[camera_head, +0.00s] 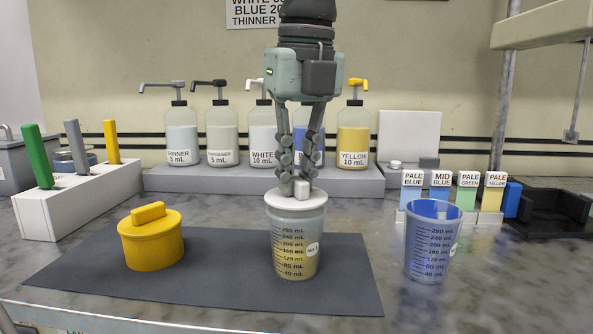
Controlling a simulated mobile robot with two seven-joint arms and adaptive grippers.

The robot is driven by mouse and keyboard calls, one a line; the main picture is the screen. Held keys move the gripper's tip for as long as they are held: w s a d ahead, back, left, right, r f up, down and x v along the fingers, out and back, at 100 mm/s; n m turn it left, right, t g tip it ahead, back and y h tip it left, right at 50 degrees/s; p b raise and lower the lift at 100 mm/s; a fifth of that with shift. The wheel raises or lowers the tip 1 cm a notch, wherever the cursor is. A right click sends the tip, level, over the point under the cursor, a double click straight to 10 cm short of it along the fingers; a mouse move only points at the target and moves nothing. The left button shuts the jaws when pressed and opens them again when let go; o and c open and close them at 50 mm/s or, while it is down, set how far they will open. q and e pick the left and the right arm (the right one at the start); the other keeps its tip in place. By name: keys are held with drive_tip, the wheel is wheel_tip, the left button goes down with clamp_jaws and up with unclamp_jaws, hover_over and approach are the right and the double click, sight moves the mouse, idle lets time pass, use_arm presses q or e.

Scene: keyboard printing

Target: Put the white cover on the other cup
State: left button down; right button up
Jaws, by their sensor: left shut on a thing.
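The white cover (283,201) sits on top of a clear graduated cup (295,240) that holds yellowish contents and has a round "No.1" label. My left gripper (302,187) comes down from above and is shut on the cover's small white knob. The other cup (432,241) is graduated and looks blue; it stands uncovered to the right, off the dark mat. A yellow lidded container (151,238) with a bar handle stands at the left of the mat. My right gripper is not in view.
A dark mat (215,285) lies under the yellow container and the covered cup. Pump bottles (222,137) stand on a grey shelf behind. Small labelled colour samples (466,190) stand behind the blue cup. A white rack (88,200) with coloured handles is at the left.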

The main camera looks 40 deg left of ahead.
use_arm(q)
drive_tip(key=shift+f+b, duration=0.5)
drive_tip(key=shift+f, duration=0.15)
drive_tip(key=c, duration=1.5)
unclamp_jaws()
drive_tip(key=shift+o, duration=0.2)
drive_tip(key=shift+r, duration=0.1)
wheel_tip(320, 180, up, 6)
drive_tip(key=p, duration=0.5)
wheel_tip(320, 180, up, 12)
drive_tip(key=d, duration=0.1)
drive_tip(key=shift+s+d, duration=0.3)
drive_tip(key=shift+s, duration=0.1)
